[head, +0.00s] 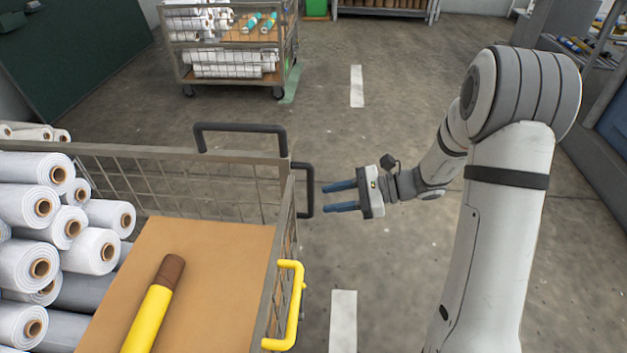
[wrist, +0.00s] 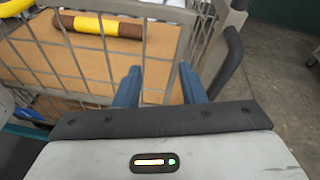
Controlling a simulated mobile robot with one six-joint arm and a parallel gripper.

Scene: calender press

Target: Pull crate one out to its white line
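A wire-mesh crate (head: 283,235) stands at the lower left of the head view; no number shows on it. It has black bar handles on its far side (head: 240,128) and right side (head: 305,190), and a yellow handle (head: 291,305) nearer me. My gripper (head: 326,197) is open and empty just right of the side black handle. In the wrist view, my blue fingers (wrist: 160,75) point at the mesh, and the black handle (wrist: 232,62) is right of both fingers, not between them. White floor marks lie to the right (head: 343,322) and farther back (head: 357,86).
The crate holds white rolls (head: 40,207) and a yellow tube with a brown end (head: 152,310) on a brown board (head: 215,240). A second cart (head: 228,55) with rolls stands at the back. Shelving (head: 600,60) stands at the right. The middle floor is clear.

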